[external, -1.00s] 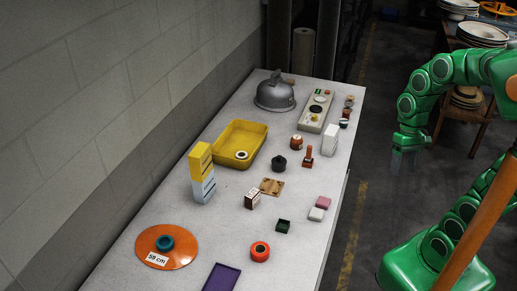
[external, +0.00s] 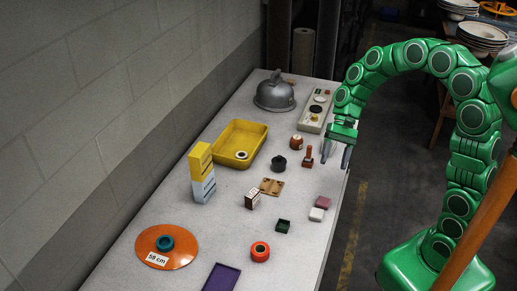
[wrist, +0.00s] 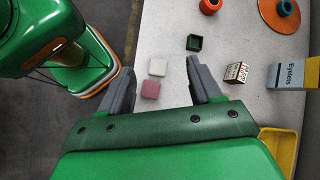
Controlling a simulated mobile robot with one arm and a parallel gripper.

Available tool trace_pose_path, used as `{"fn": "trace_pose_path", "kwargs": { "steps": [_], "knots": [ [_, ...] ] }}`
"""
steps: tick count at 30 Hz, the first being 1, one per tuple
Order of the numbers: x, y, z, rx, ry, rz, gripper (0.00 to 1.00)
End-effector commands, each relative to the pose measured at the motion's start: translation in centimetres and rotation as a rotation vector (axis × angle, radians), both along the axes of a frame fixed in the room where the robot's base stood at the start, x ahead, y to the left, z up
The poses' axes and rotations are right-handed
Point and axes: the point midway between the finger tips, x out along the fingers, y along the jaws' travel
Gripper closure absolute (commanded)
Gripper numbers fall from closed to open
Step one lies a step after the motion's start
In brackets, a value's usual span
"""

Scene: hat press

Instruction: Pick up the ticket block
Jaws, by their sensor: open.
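A small white block with dark printing on its faces, which looks like the ticket block (external: 252,201), stands near the middle of the table. It also shows in the wrist view (wrist: 236,72), to the right of the right finger. My gripper (external: 336,154) is open and empty, raised near the table's right edge, apart from the block. In the wrist view my gripper's fingers (wrist: 158,68) are spread wide, with a white block (wrist: 158,67) and a pink block (wrist: 150,89) showing below between them.
A wooden plate (external: 271,187) lies just behind the printed block, and a dark green box (external: 283,226) is in front to its right. A yellow tray (external: 262,128) and yellow and pale blue stacked boxes (external: 203,188) stand to the left.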

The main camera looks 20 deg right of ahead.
Motion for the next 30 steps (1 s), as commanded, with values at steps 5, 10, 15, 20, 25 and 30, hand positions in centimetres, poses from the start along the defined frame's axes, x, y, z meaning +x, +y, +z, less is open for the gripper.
{"fn": "trace_pose_path", "kwargs": {
  "steps": [5,10,15,20,25,30],
  "knots": [
    [2.6,2.8,-1.4,0.035,0.079,-0.055,0.36],
    [4.8,5.3,-2.8,0.063,0.153,-0.11,0.36],
    [7.2,7.8,-4.4,0.09,0.224,-0.166,0.36],
    [9.2,9.9,-6.1,0.108,0.296,-0.219,0.36],
    [11.4,12.1,-8.2,0.126,0.368,-0.277,0.36],
    [13.4,14.1,-10.6,0.138,0.443,-0.333,0.36]
  ]
}}
